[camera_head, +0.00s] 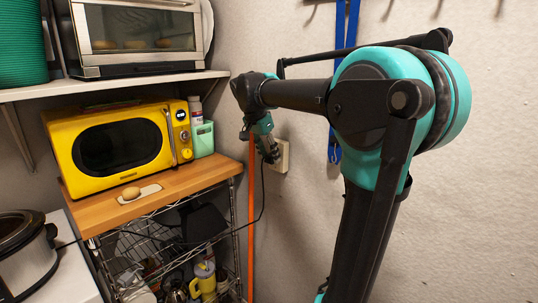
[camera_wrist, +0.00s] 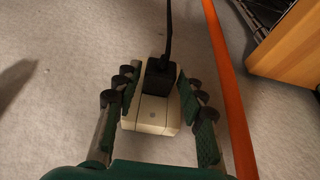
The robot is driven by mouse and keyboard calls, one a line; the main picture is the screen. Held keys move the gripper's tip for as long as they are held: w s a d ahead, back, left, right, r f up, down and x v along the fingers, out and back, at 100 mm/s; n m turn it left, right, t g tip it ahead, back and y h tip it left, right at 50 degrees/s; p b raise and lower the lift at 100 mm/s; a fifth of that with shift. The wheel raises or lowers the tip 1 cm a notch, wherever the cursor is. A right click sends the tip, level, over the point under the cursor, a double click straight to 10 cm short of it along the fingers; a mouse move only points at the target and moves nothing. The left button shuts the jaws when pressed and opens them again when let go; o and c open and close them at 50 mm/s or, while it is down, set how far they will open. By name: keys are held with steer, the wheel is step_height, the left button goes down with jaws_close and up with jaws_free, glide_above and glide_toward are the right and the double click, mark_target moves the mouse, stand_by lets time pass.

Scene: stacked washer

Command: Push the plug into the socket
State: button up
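The black plug (camera_wrist: 159,78) is in the middle of the wrist view, with its cord rising from it. It lies against the upper part of the pale socket box (camera_wrist: 148,114); I cannot tell how deep it sits. My gripper (camera_wrist: 159,83) is open, with one green-padded finger on each side of the plug and narrow gaps visible between. In the head view my gripper (camera_head: 271,155) is close to the wall, beside the socket box (camera_head: 284,156) and partly covering it. The plug is hidden there, but the cord (camera_head: 263,190) hangs below my gripper.
An orange pole (camera_head: 251,220) stands upright just left of my gripper. A wooden-topped wire cart (camera_head: 165,190) with a yellow microwave (camera_head: 115,148) is further left. A blue strap (camera_head: 338,100) hangs on the wall behind my arm. The wall at right is bare.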

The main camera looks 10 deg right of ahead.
steer(key=shift+o, duration=1)
steer(key=shift+r, duration=0.1)
steer(key=v, duration=1.1)
steer(key=s+d+f+n+y, duration=0.1)
steer(key=s+f, duration=0.3)
steer(key=f, duration=0.6)
steer(key=s+d+f+n+y, duration=0.1)
steer(key=s+f+n, duration=0.3)
steer(key=f, duration=0.6)
steer(key=s+d+f+n+y, duration=0.1)
steer(key=s+d+f+n, duration=0.1)
steer(key=f, duration=0.8)
steer(key=shift+s+d+n+t, duration=0.4)
steer(key=shift+s+d, duration=0.05)
steer(key=shift+s, duration=0.65)
steer(key=s+f+n, duration=0.1)
steer(key=s+f, duration=0.3)
steer(key=s+f+n, duration=0.2)
steer(key=s+f, duration=0.3)
steer(key=shift+d+f+t+y, duration=0.1)
steer(key=shift+d+t+y, duration=0.1)
steer(key=shift+t+y, duration=0.15)
steer(key=shift+c, duration=0.2)
